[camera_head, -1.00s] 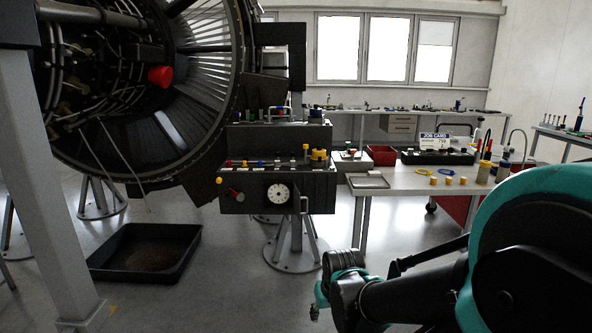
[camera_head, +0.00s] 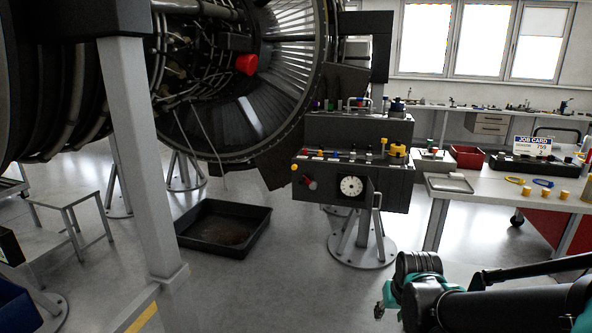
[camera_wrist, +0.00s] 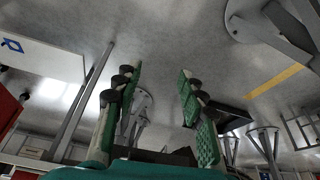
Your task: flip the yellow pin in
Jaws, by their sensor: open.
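The dark test unit (camera_head: 352,183) stands on a pedestal in the middle of the head view. A small yellow pin-like part (camera_head: 384,143) rises upright from its lower ledge. Another small yellow part (camera_head: 294,167) shows at the left of its front face. I cannot tell which of them is the task's pin. My gripper (camera_head: 379,303) is low, in front of the unit and well short of it. In the wrist view the fingers of my gripper (camera_wrist: 160,73) are wide apart with nothing between them.
A black drip tray (camera_head: 223,228) lies on the floor left of the pedestal. A grey post (camera_head: 143,160) and the large engine (camera_head: 290,80) stand at the left. A workbench (camera_head: 455,188) with a red bin (camera_head: 467,156) is at the right. Floor before the unit is open.

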